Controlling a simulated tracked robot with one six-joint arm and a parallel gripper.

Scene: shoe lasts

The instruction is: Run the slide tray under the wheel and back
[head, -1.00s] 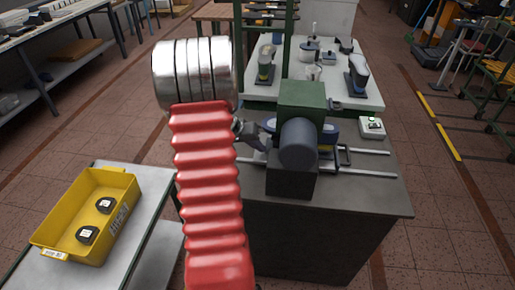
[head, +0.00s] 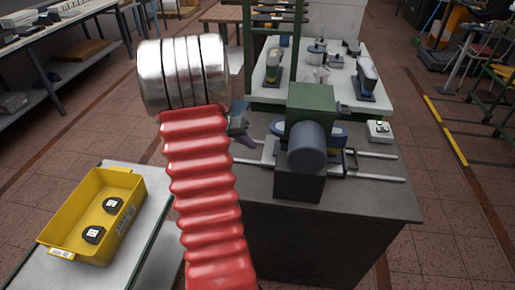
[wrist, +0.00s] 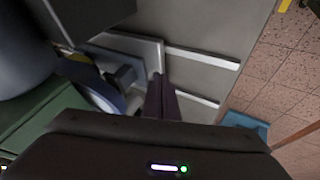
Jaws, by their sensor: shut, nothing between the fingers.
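The bench machine has a green housing (head: 311,103) and a rounded grey motor (head: 306,148). Its blue wheel (head: 338,132) is mostly hidden behind them. The pale slide tray (head: 268,152) shows left of the machine on two rails (head: 377,154), its middle hidden by the machine. My gripper (head: 240,128) is near the tray's left end, partly hidden by my arm. In the wrist view, my gripper's dark fingers (wrist: 160,98) are together and empty, close beside the tray's edge (wrist: 140,48). I cannot tell whether they touch it. The blue wheel (wrist: 98,92) lies left of the fingers.
A yellow bin (head: 128,232) with two dark items stands on a side table at left. A white table (head: 335,92) behind the machine holds several shoe lasts. A small switch box (head: 379,131) is on the bench at right.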

